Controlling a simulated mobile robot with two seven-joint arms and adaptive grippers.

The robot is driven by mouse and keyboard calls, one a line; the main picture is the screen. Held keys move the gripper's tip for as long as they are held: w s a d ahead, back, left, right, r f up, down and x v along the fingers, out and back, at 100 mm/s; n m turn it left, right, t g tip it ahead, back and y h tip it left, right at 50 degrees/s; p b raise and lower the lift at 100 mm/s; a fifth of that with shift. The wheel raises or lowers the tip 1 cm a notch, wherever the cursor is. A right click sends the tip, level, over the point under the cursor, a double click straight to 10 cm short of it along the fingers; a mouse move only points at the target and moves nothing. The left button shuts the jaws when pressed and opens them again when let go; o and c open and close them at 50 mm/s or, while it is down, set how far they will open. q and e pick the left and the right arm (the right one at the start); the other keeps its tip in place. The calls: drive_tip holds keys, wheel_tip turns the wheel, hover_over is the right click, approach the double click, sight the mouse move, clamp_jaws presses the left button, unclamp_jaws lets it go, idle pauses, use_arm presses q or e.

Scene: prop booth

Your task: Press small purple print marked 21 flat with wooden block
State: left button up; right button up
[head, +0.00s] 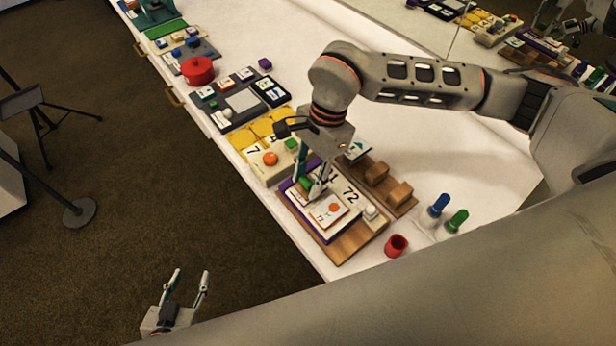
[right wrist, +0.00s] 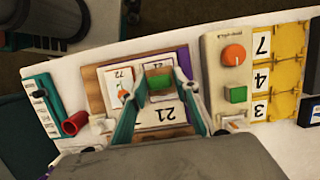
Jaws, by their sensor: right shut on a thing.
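My right gripper (head: 312,192) is shut on a small block with a green face, seen between its fingers in the right wrist view (right wrist: 158,82). My left gripper (head: 185,285) is open and empty, off the table.
Two brown blocks (head: 376,174) (head: 400,194) stand on a wooden strip behind the board. A red cup (head: 396,245), blue (head: 438,205) and green (head: 457,220) pieces stand to the right. A cream panel with an orange knob (head: 271,159) is to the left.

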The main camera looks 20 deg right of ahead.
drive_tip(key=shift+p+v, duration=0.45)
drive_tip(key=shift+v, duration=0.35)
drive_tip(key=shift+s+a+r+p, duration=0.1)
drive_tip(key=shift+a+r+p, duration=0.15)
drive_tip(key=shift+r, duration=0.45)
drive_tip(key=shift+s+a+r+p, duration=0.1)
drive_tip(key=shift+r+p, duration=0.25)
drive_tip(key=shift+r, duration=0.4)
drive_tip(key=shift+a+r+p, duration=0.2)
drive_tip(key=shift+r+p, duration=0.1)
drive_tip(key=shift+r, duration=0.4)
drive_tip(key=shift+w+d+n, duration=0.2)
drive_tip(key=shift+d+n, duration=0.2)
drive_tip(key=w+d+r+n+g+h, duration=0.1)
drive_tip(key=w+d+r+n, duration=0.1)
drive_tip(key=d+n, duration=0.3)
drive_tip(key=w+d+r+n+g+h, duration=0.1)
drive_tip(key=w+d+r+n, duration=0.1)
drive_tip(key=d+r+n, duration=0.2)
drive_tip(key=shift+d+r+n+h, duration=0.25)
drive_tip(key=shift+d+n, duration=1.05)
drive_tip(key=shift+n, duration=0.7)
